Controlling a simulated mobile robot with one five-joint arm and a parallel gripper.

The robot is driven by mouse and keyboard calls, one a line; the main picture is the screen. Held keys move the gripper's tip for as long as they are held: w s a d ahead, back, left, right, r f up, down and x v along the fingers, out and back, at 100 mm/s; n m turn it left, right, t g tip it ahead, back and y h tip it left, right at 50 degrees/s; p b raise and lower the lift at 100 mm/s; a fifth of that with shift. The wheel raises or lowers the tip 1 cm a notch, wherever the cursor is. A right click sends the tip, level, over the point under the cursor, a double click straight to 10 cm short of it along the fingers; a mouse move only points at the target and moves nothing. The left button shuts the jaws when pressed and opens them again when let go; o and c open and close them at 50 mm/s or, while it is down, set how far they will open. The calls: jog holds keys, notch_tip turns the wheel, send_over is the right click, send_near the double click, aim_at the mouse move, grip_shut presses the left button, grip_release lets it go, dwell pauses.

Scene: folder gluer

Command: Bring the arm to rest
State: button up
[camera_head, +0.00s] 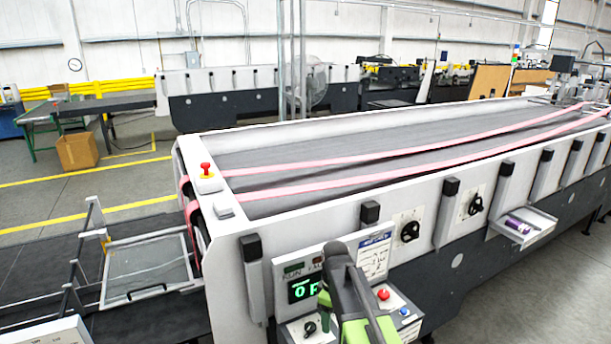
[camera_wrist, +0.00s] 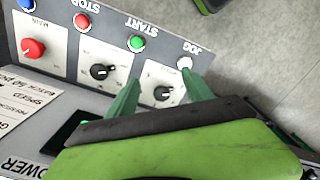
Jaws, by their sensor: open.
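My arm, green and dark grey, rises in front of the folder gluer's control panel (camera_head: 296,268) and hides part of it. My gripper (camera_wrist: 161,88) shows in the wrist view as two green fingers spread apart, with nothing between them. The fingers point at the button panel (camera_wrist: 118,62), one on each side of a black knob (camera_wrist: 162,93) below the white JOG button (camera_wrist: 184,63). I cannot tell whether they touch the panel. In the head view one green finger (camera_head: 324,301) shows beside the green-lit display (camera_head: 304,287).
On the panel are a red knob (camera_wrist: 33,48), a red STOP button (camera_wrist: 82,22), a green START button (camera_wrist: 136,43) and another black knob (camera_wrist: 102,71). The long gluer body (camera_head: 330,215) stands behind my arm. A side tray (camera_head: 537,229) holds a purple item. Floor shows at right.

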jog(key=s+d+f+m+b, duration=0.4)
jog(key=s+f+m+b, duration=0.1)
jog(key=f+m, duration=0.1)
jog(key=s+d+f+m+b, duration=0.5)
jog(key=f+m+b, duration=0.1)
jog(key=f, duration=0.3)
jog(key=shift+f, duration=0.3)
